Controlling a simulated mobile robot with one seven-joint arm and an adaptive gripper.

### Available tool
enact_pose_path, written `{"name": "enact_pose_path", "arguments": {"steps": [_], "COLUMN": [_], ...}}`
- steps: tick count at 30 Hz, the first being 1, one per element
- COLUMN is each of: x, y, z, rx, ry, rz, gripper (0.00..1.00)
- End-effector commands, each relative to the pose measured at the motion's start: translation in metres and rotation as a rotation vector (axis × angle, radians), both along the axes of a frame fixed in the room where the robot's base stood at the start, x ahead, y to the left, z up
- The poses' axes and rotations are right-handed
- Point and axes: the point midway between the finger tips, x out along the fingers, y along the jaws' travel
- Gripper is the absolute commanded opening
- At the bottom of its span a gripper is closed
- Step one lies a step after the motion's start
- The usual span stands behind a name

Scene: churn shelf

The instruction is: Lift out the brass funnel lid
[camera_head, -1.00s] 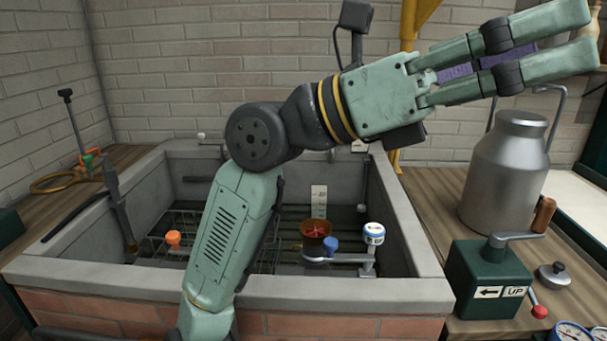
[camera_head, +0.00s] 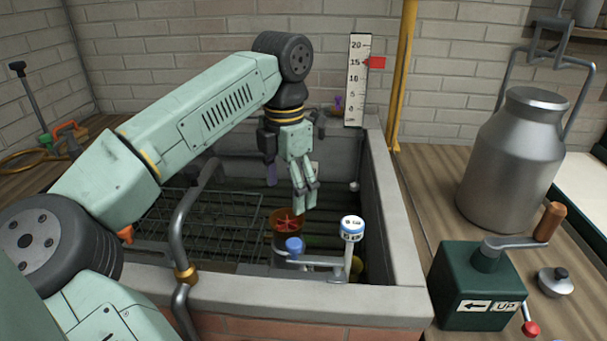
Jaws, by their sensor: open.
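A brown-brass round piece with a red star-shaped top (camera_head: 288,222), which looks like the funnel lid, sits in the stone basin (camera_head: 395,235) beside a grey fitting. My gripper (camera_head: 305,202) points down into the basin, its fingers just above and right of the red top in the picture. It is open and appears empty. I cannot tell whether a fingertip touches the piece. The lower part of the brass piece is hidden by a blue knob (camera_head: 294,245) and its bracket.
A blue-and-white capped post (camera_head: 351,230) stands close right of the brass piece. A wire rack (camera_head: 205,222) lies left in the basin. A scale (camera_head: 357,80) rises at the back. A green crank box (camera_head: 470,285) and a metal churn (camera_head: 512,155) stand on the right counter.

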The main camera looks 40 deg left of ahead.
Motion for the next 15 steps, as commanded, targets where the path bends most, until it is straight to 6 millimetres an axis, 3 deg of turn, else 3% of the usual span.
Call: {"name": "enact_pose_path", "arguments": {"steps": [8, 15], "x": [-0.001, -0.001], "y": [0.001, 0.0], "z": [-0.022, -0.064], "rx": [0.0, 0.0], "ry": [0.003, 0.003], "rz": [0.001, -0.001], "gripper": [0.75, 0.75]}}
